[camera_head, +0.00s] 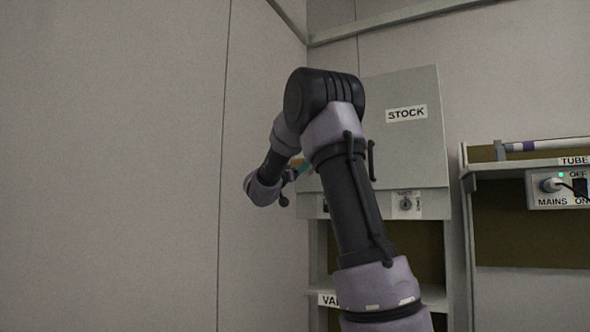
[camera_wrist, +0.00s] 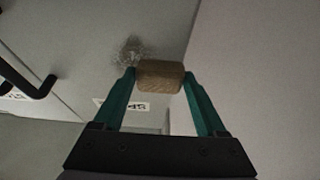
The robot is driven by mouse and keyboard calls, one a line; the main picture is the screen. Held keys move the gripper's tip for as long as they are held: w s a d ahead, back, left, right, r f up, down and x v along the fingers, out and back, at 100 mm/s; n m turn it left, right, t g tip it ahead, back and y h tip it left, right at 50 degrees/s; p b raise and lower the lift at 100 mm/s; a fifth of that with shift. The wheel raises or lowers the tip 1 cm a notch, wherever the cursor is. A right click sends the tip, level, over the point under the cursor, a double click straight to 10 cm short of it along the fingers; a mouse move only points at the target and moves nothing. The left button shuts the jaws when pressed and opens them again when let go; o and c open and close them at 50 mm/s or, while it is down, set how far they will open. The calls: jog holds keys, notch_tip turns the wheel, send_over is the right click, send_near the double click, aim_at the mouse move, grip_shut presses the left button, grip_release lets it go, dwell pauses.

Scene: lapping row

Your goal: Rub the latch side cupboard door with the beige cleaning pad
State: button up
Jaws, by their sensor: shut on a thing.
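My gripper (camera_wrist: 160,82) has teal fingers closed on the beige cleaning pad (camera_wrist: 160,77), a brownish block held between the tips. In the wrist view the pad is right beside a dark speckled smudge (camera_wrist: 131,48) on a grey panel (camera_wrist: 85,40), which looks like a cupboard door. Whether the pad touches the panel I cannot tell. In the head view my arm hides most of the gripper (camera_head: 303,171), which is left of the grey cupboard front marked STOCK (camera_head: 425,145). Which panel is the latch side door is not clear there.
In the head view a keyed latch plate (camera_head: 405,203) is below the STOCK panel. A shelf with a MAINS box (camera_head: 553,188) stands at right. A plain wall fills the left.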

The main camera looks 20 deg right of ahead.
jog(key=shift+w+d, duration=0.45)
jog(key=shift+d, duration=0.15)
jog(key=s+d, duration=0.4)
jog(key=s, duration=0.2)
jog(key=shift+d, duration=0.3)
dwell(0.6)
jog(key=shift+w, duration=0.15)
